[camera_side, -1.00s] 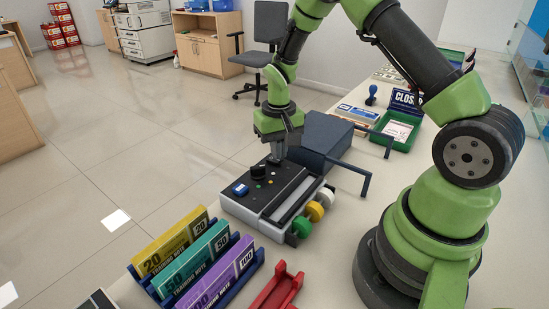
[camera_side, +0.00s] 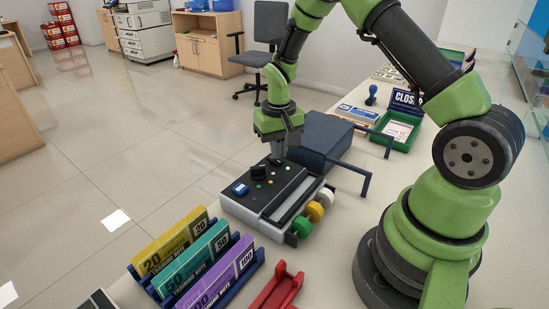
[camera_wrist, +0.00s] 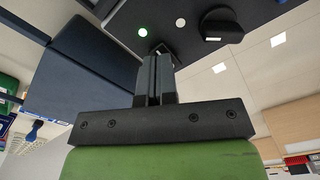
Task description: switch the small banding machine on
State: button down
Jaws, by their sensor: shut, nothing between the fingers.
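The small banding machine (camera_side: 246,209) is a dark-topped, light-sided unit on the counter, with a black knob (camera_side: 258,172), a blue part and several small coloured buttons or lights on top. Coloured rolls sit at its right side. My gripper (camera_side: 277,161) points down at the far end of its top panel, fingers shut and empty. In the wrist view the fingertips (camera_wrist: 158,52) are at a small pale-edged part of the panel, mostly hidden behind them; I cannot tell whether they touch it. A green light (camera_wrist: 143,31) glows beside them, and the knob (camera_wrist: 221,25) is to the right.
A dark blue-grey box (camera_side: 322,140) with bar handles stands close behind the machine. A rack of training notes (camera_side: 205,265) and a red holder (camera_side: 279,288) are in front. A green tray (camera_side: 397,132) lies farther back.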

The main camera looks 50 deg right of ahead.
jog(key=shift+r, duration=2.9)
jog(key=shift+r, duration=0.15)
jog(key=s+a+r+t, duration=0.2)
jog(key=s+a+r, duration=0.15)
jog(key=r, duration=0.35)
jog(key=s+a+r+t, duration=0.2)
jog(key=s+a+r, duration=0.15)
jog(key=r, duration=0.35)
jog(key=s+a+r+n+t+y, duration=0.2)
jog(key=s+a+r+t, duration=0.1)
jog(key=s, duration=0.8)
jog(key=shift+a+r, duration=0.45)
jog(key=shift+a, duration=0.2)
